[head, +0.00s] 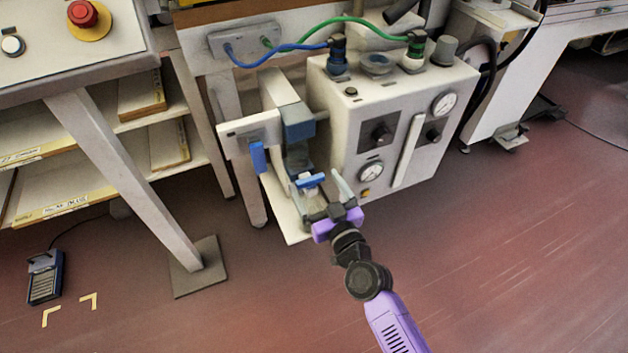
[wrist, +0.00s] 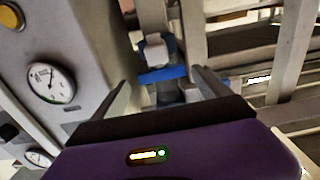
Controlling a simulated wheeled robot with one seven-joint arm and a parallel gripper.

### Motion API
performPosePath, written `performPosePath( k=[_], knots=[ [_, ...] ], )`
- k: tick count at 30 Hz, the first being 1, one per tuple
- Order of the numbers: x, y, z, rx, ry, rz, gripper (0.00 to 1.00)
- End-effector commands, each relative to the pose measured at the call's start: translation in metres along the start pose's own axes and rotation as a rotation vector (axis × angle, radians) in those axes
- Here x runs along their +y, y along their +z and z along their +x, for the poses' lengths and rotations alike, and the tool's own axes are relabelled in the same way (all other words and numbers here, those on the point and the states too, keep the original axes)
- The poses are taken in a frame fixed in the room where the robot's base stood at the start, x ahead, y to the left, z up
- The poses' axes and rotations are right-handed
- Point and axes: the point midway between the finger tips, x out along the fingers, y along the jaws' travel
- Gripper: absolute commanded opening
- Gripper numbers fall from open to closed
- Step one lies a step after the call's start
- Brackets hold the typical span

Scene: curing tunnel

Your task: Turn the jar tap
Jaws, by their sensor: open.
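The jar tap (head: 309,181) has a blue bar handle and sits low on the front of the narrow unit left of the grey box. In the wrist view its blue bar (wrist: 163,75) lies crosswise, with a pale block above it. My gripper (head: 322,190) comes from the front right, with its fingers pointing at the tap. It is open, and in the wrist view the tap shows between and beyond its two fingers (wrist: 163,88). I cannot tell whether a finger touches the bar. The lower part of the tap is partly hidden by my gripper.
A grey box with dials (head: 391,125) stands close right of the tap. A pale bracket with a blue handle (head: 257,157) is at the left. A slanted table leg (head: 122,170) and a floor pedal (head: 45,277) are farther left. Open floor lies at the right.

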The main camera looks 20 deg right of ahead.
Motion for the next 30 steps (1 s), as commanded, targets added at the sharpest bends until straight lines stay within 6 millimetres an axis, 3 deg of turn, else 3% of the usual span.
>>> performPosePath(
  k=[6,14,23,30],
  knots=[
    [0.0003,-0.0002,0.0136,0.0,0.001,0.0,0.87],
    [0.0003,0.0001,0.0139,0.0,0.001,0.0,0.85],
    [0.0024,0.0,0.0136,0.001,0.005,0.0,0.26],
    [0.0054,-0.0024,0.0135,0.001,0.022,-0.001,0.25]
  ],
)
